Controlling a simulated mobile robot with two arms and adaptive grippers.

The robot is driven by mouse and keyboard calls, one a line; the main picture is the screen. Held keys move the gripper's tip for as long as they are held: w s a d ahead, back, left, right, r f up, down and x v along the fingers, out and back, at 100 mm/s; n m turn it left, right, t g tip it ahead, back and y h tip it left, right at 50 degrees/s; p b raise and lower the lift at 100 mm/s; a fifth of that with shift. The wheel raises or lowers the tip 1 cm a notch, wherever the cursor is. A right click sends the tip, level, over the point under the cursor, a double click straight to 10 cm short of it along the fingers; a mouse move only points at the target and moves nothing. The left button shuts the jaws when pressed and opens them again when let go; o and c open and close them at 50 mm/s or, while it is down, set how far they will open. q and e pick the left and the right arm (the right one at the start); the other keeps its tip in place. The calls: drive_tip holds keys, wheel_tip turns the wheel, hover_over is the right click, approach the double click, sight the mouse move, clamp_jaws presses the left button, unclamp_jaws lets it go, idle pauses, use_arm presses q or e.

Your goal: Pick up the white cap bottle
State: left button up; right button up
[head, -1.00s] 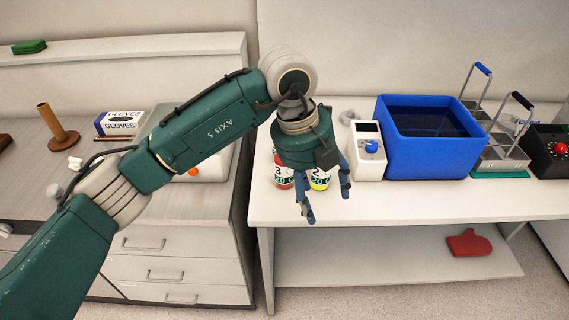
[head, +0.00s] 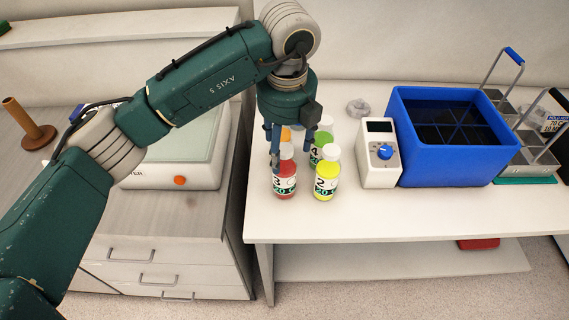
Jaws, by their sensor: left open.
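Several small juice bottles stand upright in a cluster near the left end of the white table. The green bottle (head: 322,150) with a 4 stands behind the yellow one, also with a pale cap. An orange bottle (head: 287,136) behind the red one is mostly hidden. My left gripper (head: 291,155) is open, pointing down over the left bottles, its fingers hiding parts of them. I cannot tell whether it touches any. My right gripper is out of view.
A white device with a blue knob (head: 378,155) and a blue bath (head: 445,150) stand right of the bottles. Metal racks (head: 530,155) stand farther right. A white instrument (head: 175,160) sits on the left bench. The table front (head: 400,215) is clear.

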use_arm(q)
wheel_tip(320, 180, down, 3)
drive_tip(key=shift+s+r+p, duration=0.1)
drive_tip(key=shift+s+p, duration=0.05)
drive_tip(key=shift+p, duration=0.2)
drive_tip(key=shift+f, duration=0.25)
drive_tip(key=f+p, duration=0.1)
drive_tip(key=f, duration=0.1)
drive_tip(key=f+p, duration=0.1)
drive_tip(key=shift+w+f+p, duration=0.35)
drive_tip(key=shift+w, duration=0.05)
drive_tip(key=shift+f, duration=0.65)
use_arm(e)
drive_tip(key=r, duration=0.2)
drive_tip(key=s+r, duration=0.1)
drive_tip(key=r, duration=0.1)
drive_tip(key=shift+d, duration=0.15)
use_arm(q)
drive_tip(key=shift+w, duration=0.1)
drive_tip(key=c, duration=1.5)
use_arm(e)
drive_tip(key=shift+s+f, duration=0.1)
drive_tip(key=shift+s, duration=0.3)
